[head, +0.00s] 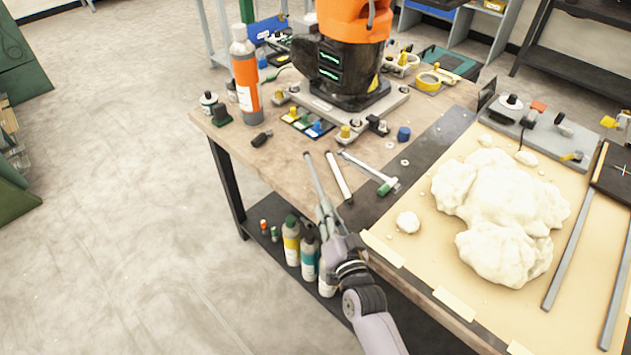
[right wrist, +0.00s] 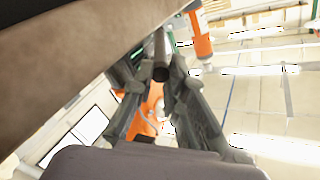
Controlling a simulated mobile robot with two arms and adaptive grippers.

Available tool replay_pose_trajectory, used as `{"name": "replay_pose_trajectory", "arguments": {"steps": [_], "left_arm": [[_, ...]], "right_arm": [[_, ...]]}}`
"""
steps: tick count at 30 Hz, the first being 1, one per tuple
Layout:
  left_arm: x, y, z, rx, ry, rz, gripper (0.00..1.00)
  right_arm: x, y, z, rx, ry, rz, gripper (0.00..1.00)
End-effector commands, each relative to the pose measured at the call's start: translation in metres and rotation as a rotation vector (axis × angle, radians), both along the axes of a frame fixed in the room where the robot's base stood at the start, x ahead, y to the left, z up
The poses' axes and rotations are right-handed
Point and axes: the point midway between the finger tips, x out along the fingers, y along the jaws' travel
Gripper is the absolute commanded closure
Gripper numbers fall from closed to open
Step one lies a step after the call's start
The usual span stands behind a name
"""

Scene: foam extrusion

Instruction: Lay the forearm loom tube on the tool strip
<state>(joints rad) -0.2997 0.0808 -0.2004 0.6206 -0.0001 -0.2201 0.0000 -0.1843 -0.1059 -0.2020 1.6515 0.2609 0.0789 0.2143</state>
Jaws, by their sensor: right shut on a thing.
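My right gripper (head: 325,212) is at the front edge of the wooden table, shut on a slim grey tube (head: 312,172), which I take to be the forearm loom tube. The tube points away from the gripper over the table top; I cannot tell if it touches the wood. In the right wrist view the dark-ended tube (right wrist: 160,60) shows between the fingers of the gripper (right wrist: 165,88). The dark tool strip (head: 440,133) runs across the table, right of the gripper. My left gripper is out of view.
A white, dark-ended rod (head: 339,177) and a green-and-silver tool (head: 372,173) lie right of the held tube. An orange robot arm (head: 350,45) stands behind. White foam (head: 500,210) covers much of the tan board. Bottles (head: 291,242) stand on the shelf below.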

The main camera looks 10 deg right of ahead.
Motion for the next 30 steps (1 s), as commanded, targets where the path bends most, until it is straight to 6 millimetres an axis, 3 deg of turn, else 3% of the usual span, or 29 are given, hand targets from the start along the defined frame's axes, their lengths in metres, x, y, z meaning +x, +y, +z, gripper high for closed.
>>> {"name": "replay_pose_trajectory", "arguments": {"steps": [22, 23, 30], "left_arm": [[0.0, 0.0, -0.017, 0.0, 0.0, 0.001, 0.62], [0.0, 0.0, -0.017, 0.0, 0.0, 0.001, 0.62], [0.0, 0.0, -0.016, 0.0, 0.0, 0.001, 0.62]], "right_arm": [[0.0, 0.0, -0.023, 0.0, -0.001, 0.0, 1.0], [0.0, 0.0, -0.023, 0.0, -0.001, 0.0, 0.87], [0.0, 0.0, -0.023, 0.0, 0.001, 0.0, 0.71]]}}
